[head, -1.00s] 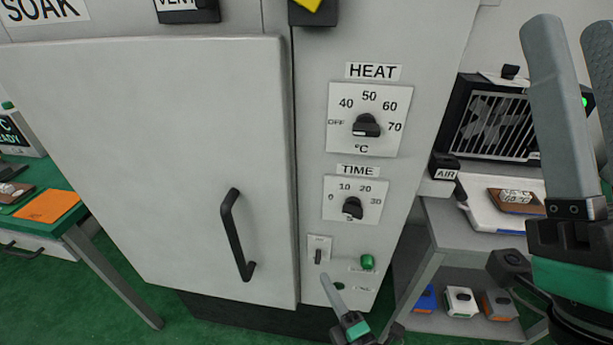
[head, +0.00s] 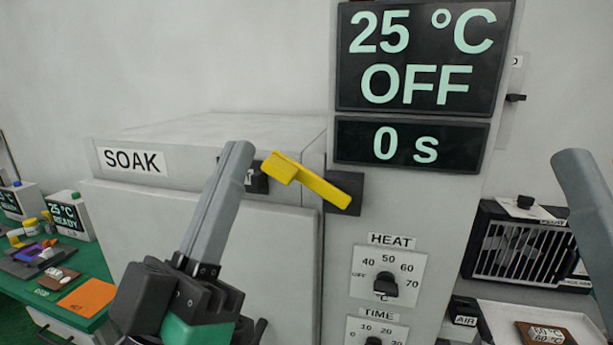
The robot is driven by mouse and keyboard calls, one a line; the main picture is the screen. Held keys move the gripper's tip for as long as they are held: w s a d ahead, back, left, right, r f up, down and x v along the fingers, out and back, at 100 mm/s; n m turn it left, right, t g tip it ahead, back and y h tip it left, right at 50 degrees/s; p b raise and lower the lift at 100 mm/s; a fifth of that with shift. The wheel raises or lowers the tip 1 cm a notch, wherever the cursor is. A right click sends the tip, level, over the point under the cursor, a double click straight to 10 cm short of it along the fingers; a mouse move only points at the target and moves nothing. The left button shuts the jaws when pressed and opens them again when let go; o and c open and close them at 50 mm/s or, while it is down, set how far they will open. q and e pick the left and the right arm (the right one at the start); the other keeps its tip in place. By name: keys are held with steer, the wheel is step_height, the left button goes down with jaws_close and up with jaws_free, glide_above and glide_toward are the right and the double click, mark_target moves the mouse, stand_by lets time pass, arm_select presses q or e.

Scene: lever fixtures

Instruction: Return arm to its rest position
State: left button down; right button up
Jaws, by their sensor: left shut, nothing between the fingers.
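My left gripper (head: 238,150) is raised in front of the SOAK oven, its fingers pressed together and pointing up, with nothing seen between them. Its tips are just left of the yellow lever (head: 315,184) in the picture; I cannot tell whether they touch. The lever slants from upper left down to a black mount (head: 345,194) on the oven. One grey finger of my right gripper (head: 590,215) shows at the right edge; the rest is out of frame.
The oven door (head: 265,270) looks closed. A display (head: 420,58) reads 25 °C, OFF, 0 s, above the HEAT dial (head: 386,284). A green bench (head: 75,305) with small items stands left. A fan unit (head: 525,245) is at right.

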arm_select(q)
steer(key=s+a+r+n+t+y+p, duration=0.1)
steer(key=s+a+r+y, duration=0.2)
steer(key=s+a+y, duration=0.15)
steer(key=s+a+r+t+y+p, duration=0.1)
steer(key=s+a+r+y+p, duration=0.1)
steer(key=s+a+r+y, duration=0.3)
step_height(320, 180, up, 35)
steer(key=w+a+p, duration=0.1)
steer(key=a+p, duration=0.1)
steer(key=p, duration=3.5)
steer(key=shift+w+r+n+p, duration=0.15)
steer(key=shift+w+n+p, duration=0.15)
steer(key=shift+w+p, duration=0.05)
